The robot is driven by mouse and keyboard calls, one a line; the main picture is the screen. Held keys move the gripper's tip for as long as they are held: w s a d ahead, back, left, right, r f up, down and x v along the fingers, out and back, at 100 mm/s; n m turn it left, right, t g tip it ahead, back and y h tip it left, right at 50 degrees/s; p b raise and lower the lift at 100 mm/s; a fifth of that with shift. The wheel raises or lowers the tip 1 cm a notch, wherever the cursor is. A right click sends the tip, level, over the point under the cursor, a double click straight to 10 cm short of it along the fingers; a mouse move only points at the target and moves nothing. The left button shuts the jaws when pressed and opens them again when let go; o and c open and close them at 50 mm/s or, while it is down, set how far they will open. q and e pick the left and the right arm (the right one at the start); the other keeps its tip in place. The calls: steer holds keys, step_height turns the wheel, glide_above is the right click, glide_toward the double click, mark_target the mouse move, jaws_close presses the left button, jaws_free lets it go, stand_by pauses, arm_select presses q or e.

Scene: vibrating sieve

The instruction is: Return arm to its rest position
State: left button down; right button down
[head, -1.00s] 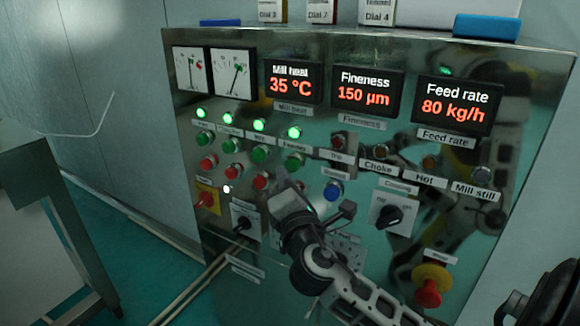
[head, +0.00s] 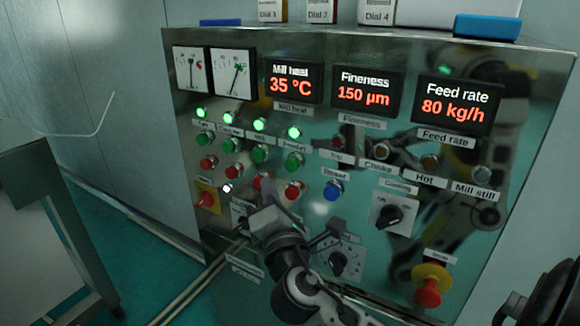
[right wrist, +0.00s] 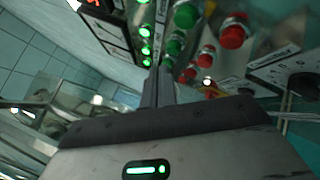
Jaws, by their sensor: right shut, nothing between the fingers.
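My right gripper (head: 266,196) is in front of the lower left part of the metal control panel (head: 300,210), below the rows of push buttons. Its arm comes in from the lower right. In the right wrist view its two fingers (right wrist: 158,88) are together and empty, pointing toward the panel. The gripper partly covers a rotary switch (head: 240,216) in the head view. Whether the fingertips touch the panel I cannot tell. My left gripper is not in view.
Four green lamps (head: 260,125) glow above green and red buttons. A blue button (head: 333,190), a Cooling knob (head: 391,215), a lower dial (head: 339,262) and a red emergency stop (head: 429,291) on yellow sit to the right. A metal frame (head: 75,235) stands at the left.

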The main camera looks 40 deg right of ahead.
stand_by(0.7)
steer(key=s+a+f+m+g+y, duration=0.3)
steer(key=f, duration=0.6)
steer(key=s+a+f+m+g+y, duration=0.2)
steer(key=a+f+m+y, duration=0.2)
steer(key=f, duration=0.6)
steer(key=s+a+f+m+g+y, duration=0.3)
steer(key=s+a+f+m, duration=0.3)
steer(key=s+f+m, duration=0.2)
steer(key=shift+s+f+m+y, duration=0.3)
steer(key=shift+s+f+m, duration=0.1)
steer(key=shift+s, duration=0.8)
steer(key=shift+a, duration=0.1)
